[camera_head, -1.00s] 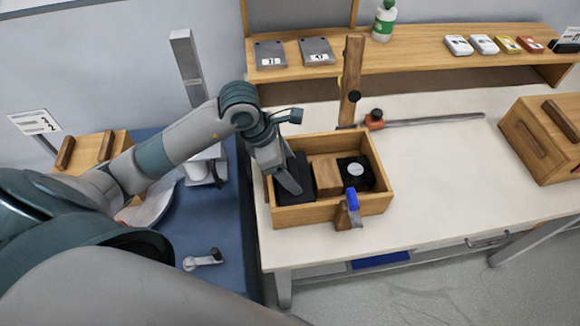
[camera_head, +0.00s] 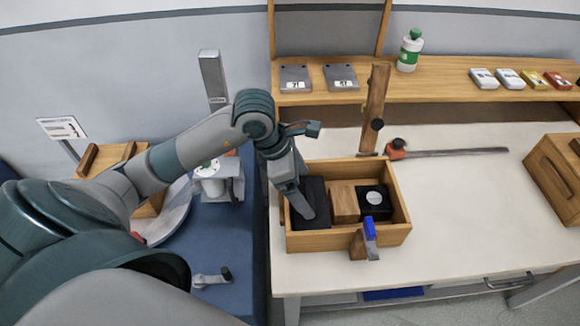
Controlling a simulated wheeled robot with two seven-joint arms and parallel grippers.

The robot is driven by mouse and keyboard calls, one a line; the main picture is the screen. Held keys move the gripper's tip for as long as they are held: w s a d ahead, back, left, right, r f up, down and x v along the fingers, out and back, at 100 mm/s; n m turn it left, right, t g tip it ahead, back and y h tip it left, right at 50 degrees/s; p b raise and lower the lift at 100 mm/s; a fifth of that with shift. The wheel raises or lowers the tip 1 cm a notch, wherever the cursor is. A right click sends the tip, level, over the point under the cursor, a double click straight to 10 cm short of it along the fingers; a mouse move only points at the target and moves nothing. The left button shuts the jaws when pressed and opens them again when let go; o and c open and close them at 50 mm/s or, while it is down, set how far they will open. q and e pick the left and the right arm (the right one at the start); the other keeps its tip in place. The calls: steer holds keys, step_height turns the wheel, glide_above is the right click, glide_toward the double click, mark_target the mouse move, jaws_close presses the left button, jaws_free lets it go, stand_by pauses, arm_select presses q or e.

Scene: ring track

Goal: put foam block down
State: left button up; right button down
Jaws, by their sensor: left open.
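The foam block seems to be the dark block (camera_head: 316,215) at the left inside the open wooden box (camera_head: 350,239) on the white bench. My left gripper (camera_head: 304,213) reaches down into the box at the dark block's left side and is open. Its fingers partly overlap the block, and I cannot tell whether they touch it. A plain wooden block (camera_head: 344,203) and a black block with a pale disc (camera_head: 375,200) stand to the right in the same box. My right gripper is not in view.
A clamp with a blue handle (camera_head: 369,236) sits at the box's front wall. A wooden upright (camera_head: 375,110) and an orange bar clamp (camera_head: 397,150) stand behind. A wooden crate (camera_head: 555,180) is at far right. Bench between is clear.

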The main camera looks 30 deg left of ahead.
arm_select(q)
steer(key=b+v, duration=0.1)
steer(key=v, duration=0.8)
steer(key=shift+b, duration=0.4)
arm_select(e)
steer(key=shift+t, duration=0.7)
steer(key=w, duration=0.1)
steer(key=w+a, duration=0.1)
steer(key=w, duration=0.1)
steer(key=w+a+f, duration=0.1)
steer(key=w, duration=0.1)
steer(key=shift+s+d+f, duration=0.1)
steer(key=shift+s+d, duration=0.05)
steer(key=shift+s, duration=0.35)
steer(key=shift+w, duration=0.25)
